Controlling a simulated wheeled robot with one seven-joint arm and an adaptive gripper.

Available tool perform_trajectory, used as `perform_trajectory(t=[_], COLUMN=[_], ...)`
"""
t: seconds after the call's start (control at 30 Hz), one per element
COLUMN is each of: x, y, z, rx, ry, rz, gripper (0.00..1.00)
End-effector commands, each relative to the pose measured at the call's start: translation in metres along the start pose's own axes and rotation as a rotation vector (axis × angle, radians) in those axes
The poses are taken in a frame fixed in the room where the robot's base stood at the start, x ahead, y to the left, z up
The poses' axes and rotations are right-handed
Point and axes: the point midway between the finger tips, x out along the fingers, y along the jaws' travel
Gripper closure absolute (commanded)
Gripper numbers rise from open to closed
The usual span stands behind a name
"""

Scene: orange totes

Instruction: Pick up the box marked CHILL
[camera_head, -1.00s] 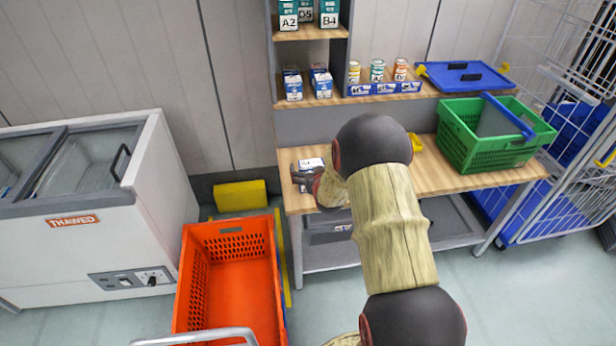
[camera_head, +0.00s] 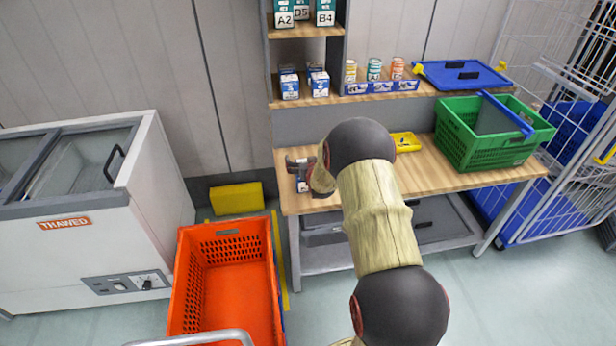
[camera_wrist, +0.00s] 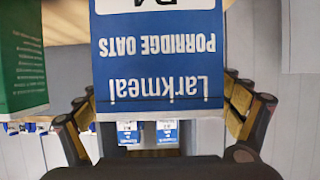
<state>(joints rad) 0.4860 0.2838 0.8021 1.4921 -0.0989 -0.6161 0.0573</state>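My gripper (camera_head: 300,166) is over the left end of the wooden bench (camera_head: 440,170). In the wrist view a blue and white box (camera_wrist: 157,60) reading "Larkmeal PORRIDGE OATS", upside down, is between the widely spread fingers. Narrow gaps seem to show beside it, so the gripper looks open. Its large black mark is cut off at the top edge, and I cannot read it fully. In the head view only a small part of this box (camera_head: 303,186) shows under the gripper. I see no readable CHILL mark on any box.
A green box (camera_wrist: 22,60) is close by in the wrist view. Blue and white boxes (camera_head: 289,86) and cans (camera_head: 374,70) stand on the shelf above. A green crate (camera_head: 490,150) is right on the bench. An orange tote (camera_head: 272,300) and a freezer marked THAWED (camera_head: 100,250) are left.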

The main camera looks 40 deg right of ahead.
Motion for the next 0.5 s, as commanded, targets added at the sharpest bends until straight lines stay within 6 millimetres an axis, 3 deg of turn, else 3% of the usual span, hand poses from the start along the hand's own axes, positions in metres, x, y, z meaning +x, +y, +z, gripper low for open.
perform_trajectory(t=[0.5], x=[-0.0002], y=[0.0], z=[0.0002], rx=[0.0], ry=[0.0], rz=[0.0], gripper=[0.4])
